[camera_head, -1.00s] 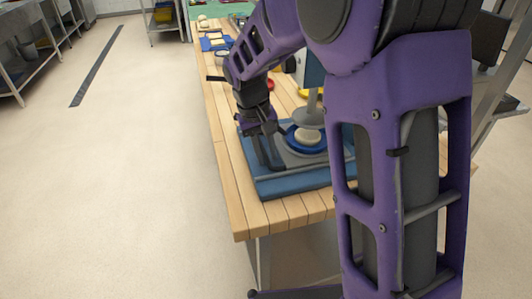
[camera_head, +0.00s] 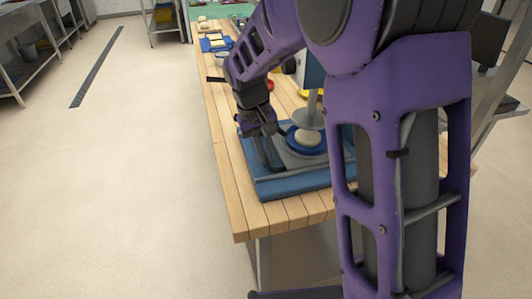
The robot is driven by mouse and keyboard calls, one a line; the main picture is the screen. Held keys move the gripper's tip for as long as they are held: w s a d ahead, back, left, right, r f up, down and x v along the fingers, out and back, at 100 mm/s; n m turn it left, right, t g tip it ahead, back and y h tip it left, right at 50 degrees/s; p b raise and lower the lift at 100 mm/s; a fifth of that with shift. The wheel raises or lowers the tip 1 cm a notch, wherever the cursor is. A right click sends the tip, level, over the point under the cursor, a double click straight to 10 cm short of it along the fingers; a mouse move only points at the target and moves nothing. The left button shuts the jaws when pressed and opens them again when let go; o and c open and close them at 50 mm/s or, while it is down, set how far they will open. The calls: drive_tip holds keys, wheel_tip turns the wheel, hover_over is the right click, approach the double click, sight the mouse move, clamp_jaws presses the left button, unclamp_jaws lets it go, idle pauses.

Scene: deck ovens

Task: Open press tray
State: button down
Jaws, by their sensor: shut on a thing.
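The press (camera_head: 290,184) is a blue-based machine standing near the front end of the wooden table. A round blue tray (camera_head: 290,131) sits on its base with a pale dough piece (camera_head: 306,138) on it. A grey round press plate (camera_head: 309,119) hangs above the dough. My gripper (camera_head: 270,163) points down at the left side of the press base, beside the tray. Its fingers look closed on a part of the press there, likely the tray's handle, but the grip itself is too small and dark to make out. My arm hides the right side of the press.
The wooden table (camera_head: 238,200) extends away behind the press, with blue trays, dough and other small items (camera_head: 214,44) farther back. Open floor (camera_head: 140,170) lies left of the table. Metal shelving stands at the far left.

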drive_tip(key=shift+a, duration=0.15)
idle(0.8)
drive_tip(key=s+a+p, duration=0.2)
drive_tip(key=s+a, duration=0.1)
drive_tip(key=a, duration=1.3)
drive_tip(key=shift+s+a, duration=0.15)
drive_tip(key=shift+a, duration=0.1)
drive_tip(key=c, duration=1.2)
unclamp_jaws()
drive_tip(key=shift+o, duration=0.2)
drive_tip(key=a+r+p, duration=0.3)
drive_tip(key=r, duration=1.4)
drive_tip(key=shift+s, duration=0.4)
drive_tip(key=shift+w+r, duration=0.1)
drive_tip(key=shift+r, duration=0.05)
